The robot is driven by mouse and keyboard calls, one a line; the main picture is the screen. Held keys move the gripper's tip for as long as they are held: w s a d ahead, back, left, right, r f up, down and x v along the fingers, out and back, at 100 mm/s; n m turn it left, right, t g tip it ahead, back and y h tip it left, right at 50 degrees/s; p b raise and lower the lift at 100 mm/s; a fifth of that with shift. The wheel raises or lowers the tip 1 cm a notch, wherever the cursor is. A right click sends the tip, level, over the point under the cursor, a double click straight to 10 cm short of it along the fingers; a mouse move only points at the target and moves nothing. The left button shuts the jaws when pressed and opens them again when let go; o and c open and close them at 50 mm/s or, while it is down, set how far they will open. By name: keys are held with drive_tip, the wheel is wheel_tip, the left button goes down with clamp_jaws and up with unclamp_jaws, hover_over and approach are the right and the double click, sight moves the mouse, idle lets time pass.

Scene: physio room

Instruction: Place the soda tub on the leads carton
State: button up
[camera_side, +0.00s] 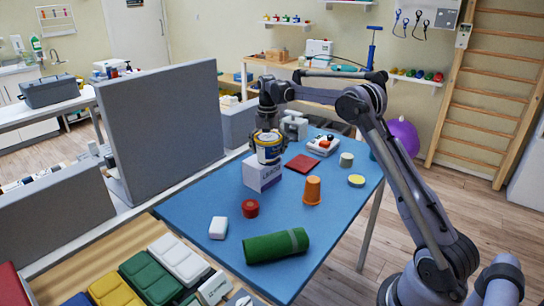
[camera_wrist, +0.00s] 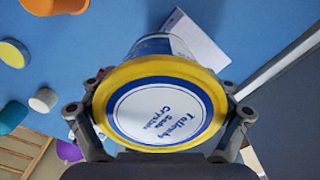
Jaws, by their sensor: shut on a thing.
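The soda tub (camera_side: 269,152) is a blue and white tub with a yellow rim. The leads carton (camera_side: 262,178) is a white box standing on the blue table, directly below the tub in the side view. Part of the carton (camera_wrist: 195,38) shows behind the tub in the wrist view. I cannot tell whether they touch.
A grey partition (camera_side: 160,130) stands to the left.

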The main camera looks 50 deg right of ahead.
drive_tip(key=o, duration=1.6)
drive_tip(key=shift+f, duration=0.1)
drive_tip(key=shift+c, duration=0.2)
wheel_tip(320, 180, up, 12)
drive_tip(key=shift+w+r, duration=0.1)
drive_tip(key=shift+a+r, duration=0.35)
drive_tip(key=s+a+r+n+t, duration=0.2)
drive_tip(key=s+a+r+n, duration=0.1)
drive_tip(key=s+a, duration=0.3)
drive_tip(key=s+a+r+n+t, duration=0.25)
drive_tip(key=s+a, duration=0.25)
drive_tip(key=a, duration=0.4)
drive_tip(key=s+a+f+n+t, duration=0.1)
drive_tip(key=s+a+f+n, duration=0.1)
drive_tip(key=s+a+f, duration=0.2)
drive_tip(key=s+a+f+n+t, duration=0.2)
drive_tip(key=s+a+f, duration=0.3)
drive_tip(key=s+f, duration=0.3)
drive_tip(key=s+n, duration=0.1)
drive_tip(key=s, duration=0.3)
drive_tip(key=shift+s+f+n, duration=0.2)
drive_tip(key=shift+n, duration=0.15)
